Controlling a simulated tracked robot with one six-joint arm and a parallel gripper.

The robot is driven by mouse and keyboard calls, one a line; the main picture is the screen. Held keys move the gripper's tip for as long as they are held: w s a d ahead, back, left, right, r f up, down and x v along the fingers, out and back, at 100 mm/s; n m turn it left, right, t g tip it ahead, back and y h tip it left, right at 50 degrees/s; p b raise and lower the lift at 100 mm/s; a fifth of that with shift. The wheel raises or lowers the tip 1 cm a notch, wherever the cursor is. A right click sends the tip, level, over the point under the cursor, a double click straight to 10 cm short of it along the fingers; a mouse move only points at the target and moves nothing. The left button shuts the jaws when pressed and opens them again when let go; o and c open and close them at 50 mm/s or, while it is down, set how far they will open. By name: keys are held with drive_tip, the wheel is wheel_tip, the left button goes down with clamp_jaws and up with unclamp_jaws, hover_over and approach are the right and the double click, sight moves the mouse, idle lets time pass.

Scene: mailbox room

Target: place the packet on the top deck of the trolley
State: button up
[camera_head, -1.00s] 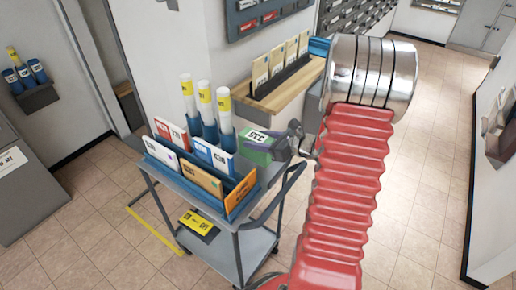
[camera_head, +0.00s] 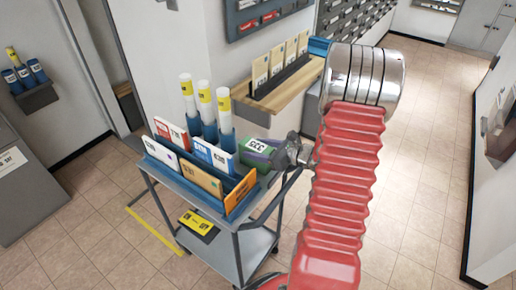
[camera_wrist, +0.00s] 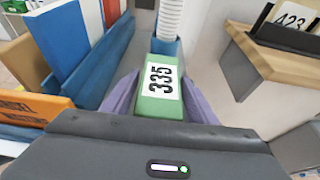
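The packet is a green block (camera_head: 253,146) with a white 335 label; it also fills the middle of the wrist view (camera_wrist: 160,108). My gripper (camera_head: 272,155) is over the right end of the trolley. In the wrist view its purple fingers press on both sides of the packet, and its dark body hides the near end. The grey trolley (camera_head: 183,192) has its top deck mostly taken up by a blue rack of envelopes and upright tubes. The packet is beside the rack's right side; whether it touches the deck is hidden.
A wooden shelf (camera_head: 268,98) with upright cards juts from the wall behind the packet. The orange envelope (camera_head: 240,192) stands close to my gripper. A black and yellow item (camera_head: 198,222) lies on the lower deck. The floor to the right is clear.

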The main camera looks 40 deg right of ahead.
drive_tip(key=shift+o, duration=0.9)
drive_tip(key=shift+r, duration=0.1)
drive_tip(key=shift+s+r, duration=0.1)
drive_tip(key=shift+s, duration=0.05)
drive_tip(key=v, duration=1.1)
drive_tip(key=shift+s, duration=0.35)
drive_tip(key=shift+d+r, duration=0.1)
